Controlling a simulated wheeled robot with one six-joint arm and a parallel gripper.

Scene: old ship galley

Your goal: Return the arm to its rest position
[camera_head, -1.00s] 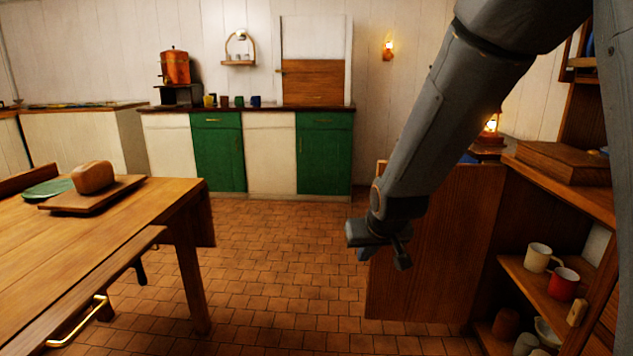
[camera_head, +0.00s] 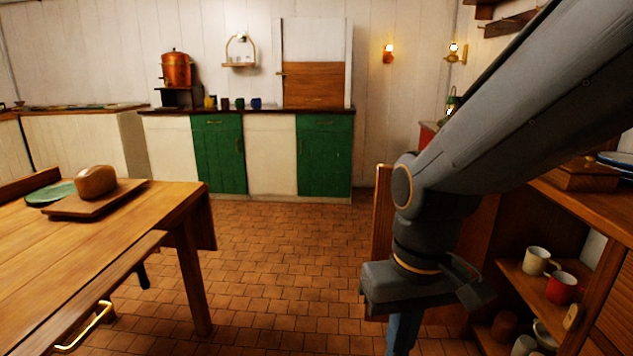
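My arm (camera_head: 530,110) reaches in from the upper right and bends down at a joint on the right of the view. My gripper (camera_head: 415,290) hangs below that joint, in front of the wooden cabinet side and above the tiled floor. A blue-grey piece (camera_head: 403,333) sticks down under it to the bottom edge of the view. I cannot tell if this is a finger or something held. The gap between the fingers does not show clearly.
A wooden shelf unit (camera_head: 517,270) with a white mug (camera_head: 536,261) and a red mug (camera_head: 561,288) stands close on the right. A table (camera_head: 110,225) with a loaf (camera_head: 96,181) on a board is at left. The tiled floor (camera_head: 280,260) between is clear.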

